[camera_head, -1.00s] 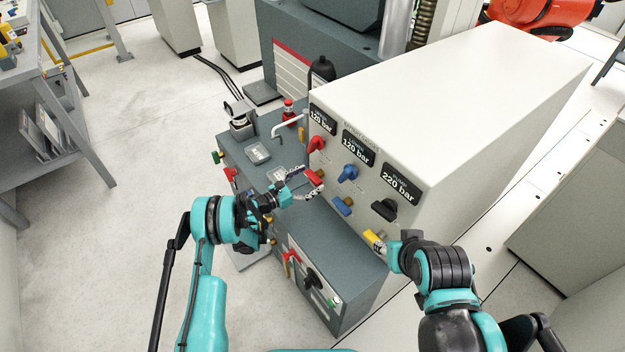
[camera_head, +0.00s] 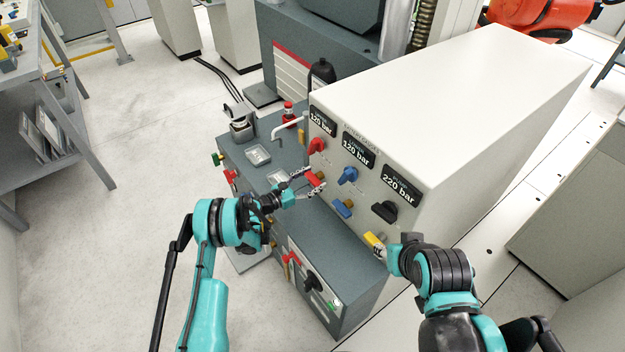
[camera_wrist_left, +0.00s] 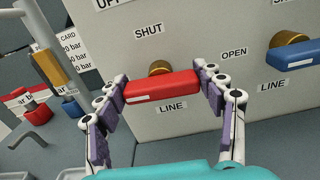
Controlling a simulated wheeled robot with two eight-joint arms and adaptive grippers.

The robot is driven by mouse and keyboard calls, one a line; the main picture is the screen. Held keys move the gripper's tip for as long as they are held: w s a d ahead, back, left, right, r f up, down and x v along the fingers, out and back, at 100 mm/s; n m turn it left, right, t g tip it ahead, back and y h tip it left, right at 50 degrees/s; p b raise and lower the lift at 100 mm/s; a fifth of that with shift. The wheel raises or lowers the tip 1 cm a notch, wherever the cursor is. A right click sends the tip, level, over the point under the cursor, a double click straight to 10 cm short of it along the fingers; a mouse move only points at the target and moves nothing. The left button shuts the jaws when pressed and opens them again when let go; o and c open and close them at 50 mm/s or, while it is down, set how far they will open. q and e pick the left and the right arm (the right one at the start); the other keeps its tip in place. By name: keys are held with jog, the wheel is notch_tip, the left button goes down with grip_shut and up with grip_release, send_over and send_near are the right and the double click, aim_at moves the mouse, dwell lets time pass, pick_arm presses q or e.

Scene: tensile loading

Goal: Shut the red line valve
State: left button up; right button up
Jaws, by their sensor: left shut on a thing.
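The red line valve handle (camera_head: 315,180) sits on the front of the pale cabinet, below the red knob. In the left wrist view the red handle (camera_wrist_left: 162,87) lies nearly level in front of its brass stem (camera_wrist_left: 160,68). SHUT is printed above it, OPEN to its right and LINE below. My left gripper (camera_head: 308,183) is shut on the handle, with one finger at each end in the left wrist view (camera_wrist_left: 163,88). My right gripper (camera_head: 386,248) is low at the cabinet's front by a yellow part (camera_head: 373,241); its fingers are not clear.
A blue line valve handle (camera_head: 342,208) is close to the right of the red one. A blue knob (camera_head: 348,175) and a black knob (camera_head: 384,211) are on the same panel. A bent pale pipe (camera_head: 288,124) rises from the grey bench (camera_head: 240,150) to the left.

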pick_arm(q)
jog(key=m, duration=0.4)
jog(key=shift+m, duration=0.3)
jog(key=m, duration=0.4)
jog(key=shift+s+d, duration=0.1)
jog(key=m, duration=0.4)
jog(key=shift+f+m, duration=0.15)
jog(key=shift+m, duration=2.05)
jog(key=o, duration=1.2)
jog(key=shift+f, duration=0.1)
jog(key=shift+c, duration=0.2)
jog(key=shift+s, duration=0.1)
